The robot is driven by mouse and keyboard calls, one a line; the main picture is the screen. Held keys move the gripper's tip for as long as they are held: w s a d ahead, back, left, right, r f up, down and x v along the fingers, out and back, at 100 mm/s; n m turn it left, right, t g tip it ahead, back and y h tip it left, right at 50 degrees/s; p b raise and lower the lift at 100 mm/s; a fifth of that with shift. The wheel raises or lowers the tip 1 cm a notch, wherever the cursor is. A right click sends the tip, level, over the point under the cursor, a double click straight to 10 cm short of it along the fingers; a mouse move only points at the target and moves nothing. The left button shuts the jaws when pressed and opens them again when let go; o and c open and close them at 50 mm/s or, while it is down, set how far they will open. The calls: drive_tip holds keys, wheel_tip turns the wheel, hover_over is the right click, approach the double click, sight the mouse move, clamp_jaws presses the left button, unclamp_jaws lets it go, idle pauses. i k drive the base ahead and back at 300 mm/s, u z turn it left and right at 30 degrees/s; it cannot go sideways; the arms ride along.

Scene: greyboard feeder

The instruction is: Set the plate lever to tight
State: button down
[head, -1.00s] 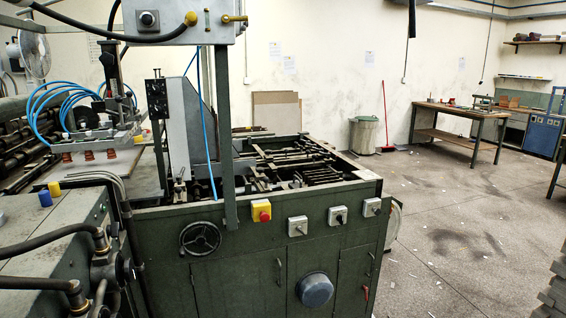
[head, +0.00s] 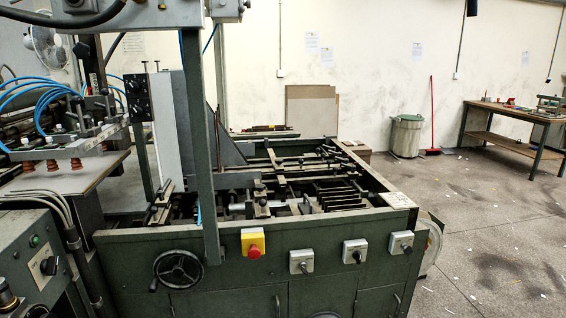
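The green feeder machine (head: 130,250) fills the left and middle of the head view. Its front panel carries a black handwheel (head: 179,270), a red stop button on a yellow box (head: 253,243), and three small grey boxes with switches or knobs: a left one (head: 301,262), a middle one with a black knob (head: 354,251), and a right one (head: 401,243). A black selector knob (head: 49,265) sits on the green cabinet at the lower left. I cannot tell which part is the plate lever; no tight marking is readable. My gripper is not in view.
A bar with suction cups (head: 60,155) and blue hoses stands at the left. A tall green post (head: 200,150) rises in front of the machine bed. Grey floor (head: 490,240) is open at the right. A bin (head: 406,137), broom (head: 433,115) and workbench (head: 500,125) stand farther back.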

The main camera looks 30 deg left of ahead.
sight(161, 193)
drive_tip(key=u, duration=0.45)
drive_tip(key=i, duration=1.4)
drive_tip(key=u, duration=1.15)
drive_tip(key=i, duration=0.55)
drive_tip(key=u, duration=0.3)
drive_tip(key=k, duration=0.95)
drive_tip(key=u, duration=0.15)
drive_tip(key=i, duration=0.95)
